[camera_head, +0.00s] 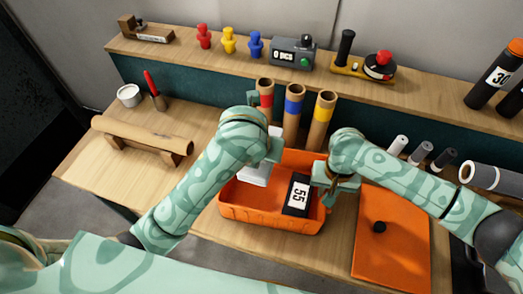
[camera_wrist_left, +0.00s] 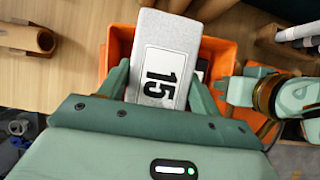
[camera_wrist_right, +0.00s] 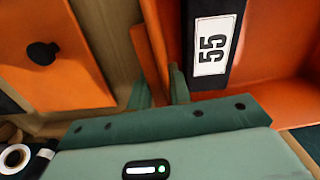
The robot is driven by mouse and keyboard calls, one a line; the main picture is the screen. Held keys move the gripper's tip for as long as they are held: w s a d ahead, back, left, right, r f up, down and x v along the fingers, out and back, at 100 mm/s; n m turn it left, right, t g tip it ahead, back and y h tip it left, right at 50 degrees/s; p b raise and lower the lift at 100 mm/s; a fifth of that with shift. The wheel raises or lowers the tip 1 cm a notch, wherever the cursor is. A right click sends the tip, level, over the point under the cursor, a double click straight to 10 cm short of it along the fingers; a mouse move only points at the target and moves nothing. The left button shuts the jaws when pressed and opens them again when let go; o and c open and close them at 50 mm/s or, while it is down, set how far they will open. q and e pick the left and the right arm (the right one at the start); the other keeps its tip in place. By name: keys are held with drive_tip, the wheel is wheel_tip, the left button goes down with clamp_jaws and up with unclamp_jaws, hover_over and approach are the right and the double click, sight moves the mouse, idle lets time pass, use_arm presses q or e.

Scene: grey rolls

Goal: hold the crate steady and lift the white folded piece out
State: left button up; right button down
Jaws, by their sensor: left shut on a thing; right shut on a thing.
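The orange crate (camera_head: 270,222) stands on the bench in front of me; its wall also shows in the right wrist view (camera_wrist_right: 152,62). My left gripper (camera_wrist_left: 163,95) is shut on the white folded piece (camera_wrist_left: 172,32), marked 15. In the head view the white piece (camera_head: 254,175) is upright at the crate's left back part, partly hidden by my arm. I cannot tell whether it touches the crate floor. My right gripper (camera_wrist_right: 160,88) is shut on the crate's right wall. A black piece (camera_head: 298,193) marked 55 lies in the crate, beside my right gripper.
An orange lid (camera_head: 392,250) with a black knob lies right of the crate. Cardboard tubes (camera_head: 291,120) with coloured bands stand close behind it. A brown roll (camera_head: 142,135) lies on a stand at the left. A shelf (camera_head: 215,55) with small items runs along the back.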

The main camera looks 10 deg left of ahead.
drive_tip(key=c, duration=1.2)
unclamp_jaws()
wheel_tip(320, 180, up, 12)
